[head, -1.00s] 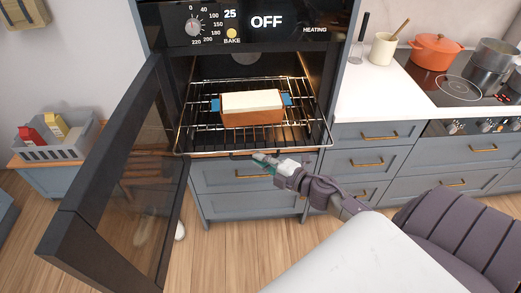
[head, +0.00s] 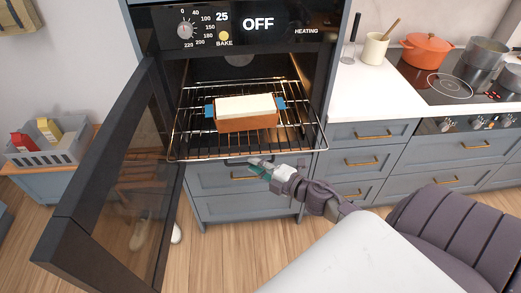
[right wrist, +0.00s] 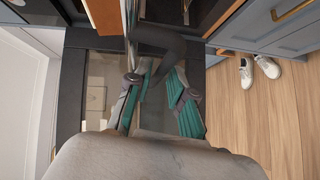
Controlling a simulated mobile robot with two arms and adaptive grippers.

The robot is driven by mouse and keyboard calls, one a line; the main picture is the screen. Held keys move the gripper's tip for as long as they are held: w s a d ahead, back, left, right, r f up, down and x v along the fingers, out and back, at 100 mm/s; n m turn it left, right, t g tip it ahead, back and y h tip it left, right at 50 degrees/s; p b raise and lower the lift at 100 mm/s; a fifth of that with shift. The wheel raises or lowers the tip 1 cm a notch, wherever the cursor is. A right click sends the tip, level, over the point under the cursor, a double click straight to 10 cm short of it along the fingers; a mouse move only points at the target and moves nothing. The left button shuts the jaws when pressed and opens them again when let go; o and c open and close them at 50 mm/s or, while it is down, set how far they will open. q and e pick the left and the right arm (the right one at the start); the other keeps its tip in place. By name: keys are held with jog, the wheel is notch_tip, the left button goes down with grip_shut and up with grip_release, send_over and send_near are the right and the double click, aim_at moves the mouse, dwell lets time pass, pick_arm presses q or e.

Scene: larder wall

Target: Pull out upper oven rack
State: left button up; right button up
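The upper oven rack (head: 190,147) is a wire shelf sticking out of the open oven, with its front edge beyond the oven opening. A brown and white loaf-shaped dish (head: 246,122) with blue end grips stands on it. My right gripper (head: 256,168) is just below the rack's front edge. In the right wrist view its teal-padded fingers (right wrist: 158,100) are spread apart. A dark curved bar (right wrist: 165,45) shows at the gap between them; contact cannot be told. The rack appears there edge-on (right wrist: 131,15). My left gripper is not in view.
The oven door (head: 110,180) hangs open at the left. Drawers (head: 240,190) with brass handles are below the oven. A grey crate (head: 45,150) stands far left. A stove with an orange pot (head: 427,50) is at the right. Shoes (right wrist: 255,70) show on the floor.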

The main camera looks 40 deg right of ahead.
jog(key=v, duration=1.2)
jog(key=s+d+f+m+g+h, duration=0.15)
jog(key=f+m, duration=0.25)
jog(key=f, duration=0.5)
jog(key=s+f+m+g+h, duration=0.2)
jog(key=s+f+m, duration=0.1)
jog(key=f, duration=0.6)
jog(key=s+f+m+g+h, duration=0.2)
jog(key=s+f+m, duration=0.15)
jog(key=f, duration=0.55)
jog(key=s+a+f+m+g, duration=0.3)
jog(key=s+a+f, duration=0.4)
jog(key=s+f, duration=0.3)
jog(key=s+a+f+m+g+y, duration=0.1)
jog(key=s+a+f+m+g, duration=0.2)
jog(key=s+a+f+g, duration=0.3)
jog(key=s+a+f, duration=0.1)
jog(key=s+f, duration=0.3)
jog(key=s, duration=0.1)
jog(key=shift+s, duration=0.4)
